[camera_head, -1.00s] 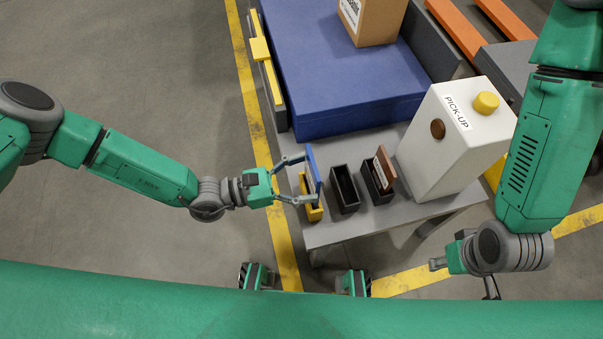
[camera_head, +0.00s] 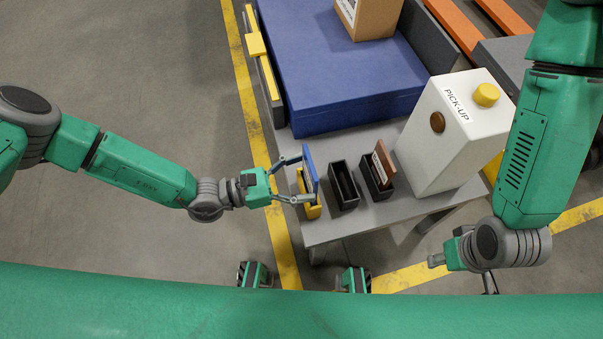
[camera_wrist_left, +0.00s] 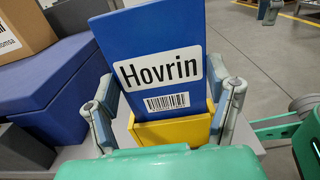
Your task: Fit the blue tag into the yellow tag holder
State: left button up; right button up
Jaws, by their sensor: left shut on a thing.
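The blue tag (camera_head: 310,167) stands nearly upright in my left gripper (camera_head: 304,178). Its white "Hovrin" label and barcode face the left wrist view (camera_wrist_left: 150,40). The left gripper's fingers (camera_wrist_left: 165,105) are shut on the tag's two side edges. The yellow tag holder (camera_head: 311,211) stands on the grey table's left edge, directly below the tag. In the left wrist view the holder's yellow wall (camera_wrist_left: 172,132) hides the tag's lower edge, which appears to be inside the opening; the depth cannot be told. My right gripper (camera_head: 462,268) is at the lower right, away from the table; its jaws are unclear.
An empty black holder (camera_head: 344,187) stands right of the yellow one. Another black holder (camera_head: 378,187) with a brown tag (camera_head: 384,163) is beside it. A white "PICK-UP" box (camera_head: 450,140) stands further right. A large blue box (camera_head: 340,75) is behind.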

aim_at(302, 188)
pick_arm(q)
jog(key=shift+f+b, duration=2.05)
jog(key=shift+f, duration=0.6)
jog(key=o, duration=1.4)
jog(key=shift+a, duration=0.1)
jog(key=v, duration=1.2)
